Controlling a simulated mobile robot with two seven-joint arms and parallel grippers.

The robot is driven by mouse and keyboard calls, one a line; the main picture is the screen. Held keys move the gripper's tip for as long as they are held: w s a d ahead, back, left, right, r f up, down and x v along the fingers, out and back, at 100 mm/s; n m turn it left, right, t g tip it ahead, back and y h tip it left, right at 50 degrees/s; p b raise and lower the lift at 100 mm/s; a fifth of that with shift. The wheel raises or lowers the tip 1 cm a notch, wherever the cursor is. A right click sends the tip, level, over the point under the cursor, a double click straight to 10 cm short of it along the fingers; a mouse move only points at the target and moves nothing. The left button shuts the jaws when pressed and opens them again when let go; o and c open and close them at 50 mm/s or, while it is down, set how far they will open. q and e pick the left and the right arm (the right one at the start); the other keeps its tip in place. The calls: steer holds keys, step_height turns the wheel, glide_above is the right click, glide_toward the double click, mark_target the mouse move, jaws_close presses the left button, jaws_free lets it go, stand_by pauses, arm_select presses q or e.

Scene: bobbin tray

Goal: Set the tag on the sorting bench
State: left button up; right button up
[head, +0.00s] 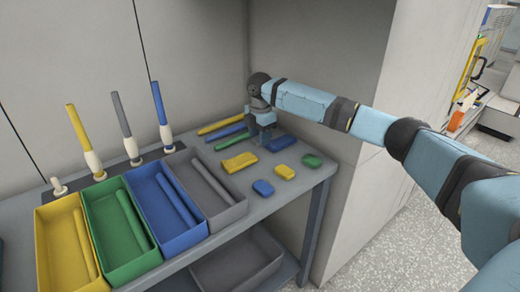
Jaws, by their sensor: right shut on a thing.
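The sorting bench (262,210) is a grey table along the wall. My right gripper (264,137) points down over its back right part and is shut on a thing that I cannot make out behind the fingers. It is close to the bench top, between a yellow block (239,162) and a blue block (281,143). Small flat pieces lie in front: blue (263,188), yellow (285,172) and green (312,160). I cannot tell which piece is the tag. My left gripper is not in view.
Yellow (49,256), green (100,243), blue (155,227) and grey (203,203) bins, each with a rod, stand at the left. Pegs, some with coloured rods like the yellow one (78,128), stand behind. Loose rods (220,126) lie left of the gripper. A lower shelf holds a grey bin (237,262).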

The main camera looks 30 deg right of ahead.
mark_target(260, 154)
step_height(260, 154, down, 5)
steer(key=shift+r+b, duration=0.15)
steer(key=shift+b, duration=0.3)
steer(key=o, duration=0.9)
step_height(260, 154, up, 12)
steer(key=p, duration=0.3)
steer(key=shift+r, duration=0.1)
